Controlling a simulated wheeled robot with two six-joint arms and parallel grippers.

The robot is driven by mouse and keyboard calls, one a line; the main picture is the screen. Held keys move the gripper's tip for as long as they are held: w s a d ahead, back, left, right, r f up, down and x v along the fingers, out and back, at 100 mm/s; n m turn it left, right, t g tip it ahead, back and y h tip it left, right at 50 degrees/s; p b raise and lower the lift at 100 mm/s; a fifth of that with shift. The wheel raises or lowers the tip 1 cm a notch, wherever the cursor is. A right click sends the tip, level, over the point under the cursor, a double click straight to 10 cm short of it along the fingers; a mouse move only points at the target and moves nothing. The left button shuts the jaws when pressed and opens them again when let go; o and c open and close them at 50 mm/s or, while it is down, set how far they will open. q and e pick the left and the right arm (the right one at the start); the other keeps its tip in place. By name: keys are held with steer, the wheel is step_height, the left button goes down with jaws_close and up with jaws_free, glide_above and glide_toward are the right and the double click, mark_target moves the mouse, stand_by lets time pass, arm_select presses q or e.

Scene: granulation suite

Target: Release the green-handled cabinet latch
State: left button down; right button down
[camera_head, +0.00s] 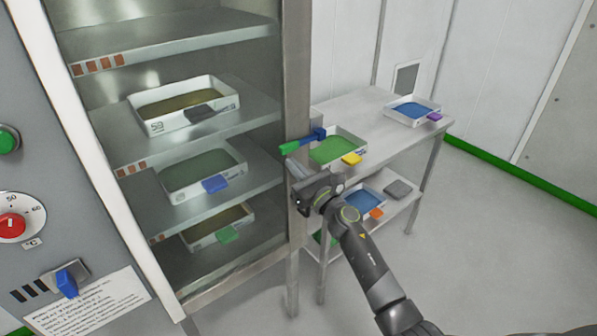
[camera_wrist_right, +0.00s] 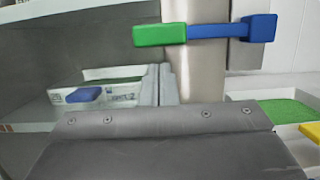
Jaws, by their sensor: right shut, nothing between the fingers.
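The latch on the cabinet's right door post has a green handle (camera_head: 290,147) and a blue arm with a blue block (camera_head: 319,134). It lies about level across the post. In the right wrist view the green handle (camera_wrist_right: 160,34) and the blue block (camera_wrist_right: 258,28) show at the top, beyond and above the gripper. My right gripper (camera_head: 297,203) is shut and empty, below the latch by the cabinet's right post (camera_head: 297,70), apart from the handle. Its fingers show only partly in the right wrist view. My left gripper is not in view.
The cabinet shelves hold white trays (camera_head: 158,128) with coloured tags behind what looks like a glass door. A metal table (camera_head: 375,105) with more trays stands close at right, beside my right arm. A control panel (camera_head: 20,170) is at left. Grey floor (camera_head: 490,230) is free at right.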

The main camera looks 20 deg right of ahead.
steer(key=shift+r+p, duration=0.35)
steer(key=shift+r, duration=0.25)
steer(key=shift+a+r+m+p, duration=0.1)
steer(key=shift+r+m+p, duration=0.25)
steer(key=shift+m+p, duration=0.05)
